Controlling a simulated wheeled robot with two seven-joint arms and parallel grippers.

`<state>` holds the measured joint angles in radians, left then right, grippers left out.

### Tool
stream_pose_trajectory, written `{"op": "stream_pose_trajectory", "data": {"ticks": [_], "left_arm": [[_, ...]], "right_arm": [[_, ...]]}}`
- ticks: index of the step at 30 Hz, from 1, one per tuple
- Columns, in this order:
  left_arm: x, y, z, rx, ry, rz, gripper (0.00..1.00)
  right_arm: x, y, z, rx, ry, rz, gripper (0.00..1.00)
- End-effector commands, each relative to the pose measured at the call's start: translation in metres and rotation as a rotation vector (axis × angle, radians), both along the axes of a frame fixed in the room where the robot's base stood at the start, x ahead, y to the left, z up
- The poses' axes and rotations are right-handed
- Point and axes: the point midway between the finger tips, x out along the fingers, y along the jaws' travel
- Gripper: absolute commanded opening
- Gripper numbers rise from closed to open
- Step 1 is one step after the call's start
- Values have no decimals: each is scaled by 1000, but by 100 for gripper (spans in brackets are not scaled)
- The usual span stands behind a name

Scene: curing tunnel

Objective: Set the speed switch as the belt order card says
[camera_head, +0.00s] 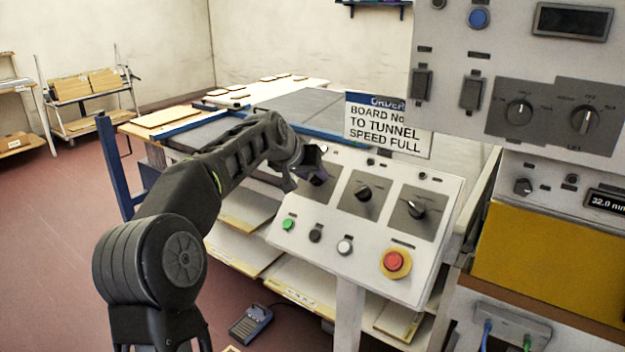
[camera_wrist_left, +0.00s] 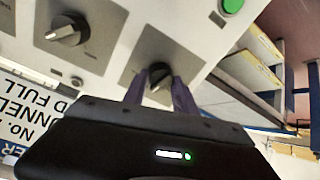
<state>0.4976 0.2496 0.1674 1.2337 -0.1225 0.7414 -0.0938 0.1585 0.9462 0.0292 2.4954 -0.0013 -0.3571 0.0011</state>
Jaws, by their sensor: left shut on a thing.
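The order card (camera_head: 388,127) stands behind the control panel (camera_head: 330,252) and reads "ORDER", "TO TUNNEL", "SPEED FULL", with part of its second line cut off. The panel has three rotary switches in a row on grey plates. My left gripper (camera_head: 308,172) is at the leftmost switch and covers much of it in the head view. In the left wrist view, my left gripper (camera_wrist_left: 160,92) has its fingers on both sides of that black knob (camera_wrist_left: 155,72), shut on it. The middle switch (camera_head: 363,193) and right switch (camera_head: 412,208) are untouched. The knob labels are too small to read. My right gripper is not in view.
Below the switches are a green button (camera_head: 289,224), a black one, a white one (camera_head: 345,246) and a red stop button (camera_head: 394,262) on yellow. A tall grey cabinet (camera_head: 455,125) with more switches stands close on the right. A pedal (camera_head: 251,323) lies on the floor.

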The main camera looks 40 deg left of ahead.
Motion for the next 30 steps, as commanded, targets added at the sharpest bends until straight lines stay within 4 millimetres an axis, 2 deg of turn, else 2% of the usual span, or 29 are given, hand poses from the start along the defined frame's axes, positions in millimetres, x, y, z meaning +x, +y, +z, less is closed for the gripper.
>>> {"op": "stream_pose_trajectory", "data": {"ticks": [18, 30], "left_arm": [[-1, -1, -3, 401, 9, -401, 0], [-1, -1, -2, 543, 14, -544, 0]], "right_arm": [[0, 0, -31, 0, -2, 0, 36], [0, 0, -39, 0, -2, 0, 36]]}}
